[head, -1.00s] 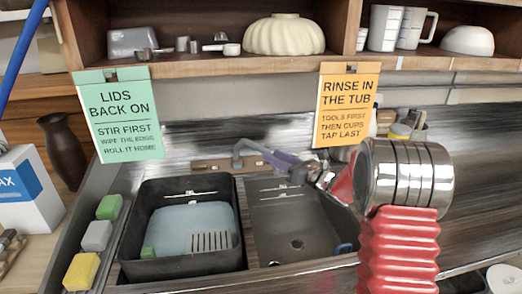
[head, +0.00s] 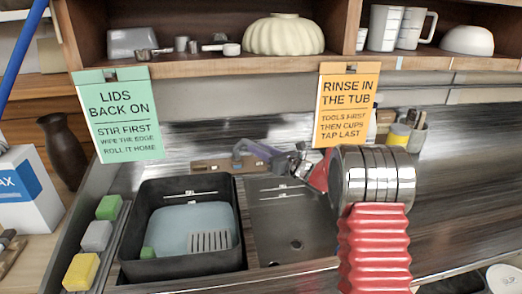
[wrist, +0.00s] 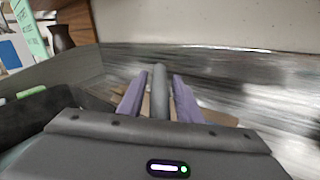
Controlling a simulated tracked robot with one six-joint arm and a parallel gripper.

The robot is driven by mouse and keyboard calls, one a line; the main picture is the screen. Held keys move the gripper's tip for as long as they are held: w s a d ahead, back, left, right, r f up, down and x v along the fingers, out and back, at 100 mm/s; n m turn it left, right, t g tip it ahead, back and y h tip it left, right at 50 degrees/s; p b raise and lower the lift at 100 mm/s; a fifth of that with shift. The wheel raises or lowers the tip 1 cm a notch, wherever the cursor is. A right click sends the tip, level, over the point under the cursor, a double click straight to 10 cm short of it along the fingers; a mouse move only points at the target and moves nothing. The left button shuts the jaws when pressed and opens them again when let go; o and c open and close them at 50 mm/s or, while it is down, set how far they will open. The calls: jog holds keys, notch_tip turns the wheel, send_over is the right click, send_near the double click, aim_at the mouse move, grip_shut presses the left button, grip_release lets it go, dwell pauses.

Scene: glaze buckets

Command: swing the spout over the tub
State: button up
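The grey spout (head: 240,150) rises at the back of the sink, between the black tub and the bare basin; in the wrist view it is an upright grey tube (wrist: 160,92). The black tub (head: 185,267) sits in the left half of the sink and holds pale blue water. My gripper (head: 256,152) reaches in from the right at the spout. In the wrist view its two purple fingers (wrist: 159,84) stand on either side of the tube, with narrow gaps showing. Part of the spout is hidden behind the fingers in the head view.
The bare basin (head: 295,225) lies right of the tub. A grey grate (head: 209,241) and green block (head: 147,252) are in the tub. Several sponges (head: 95,236) line the left edge. An orange sign (head: 345,105) and green sign (head: 120,115) hang above from the shelf (head: 200,67).

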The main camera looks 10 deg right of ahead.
grip_shut()
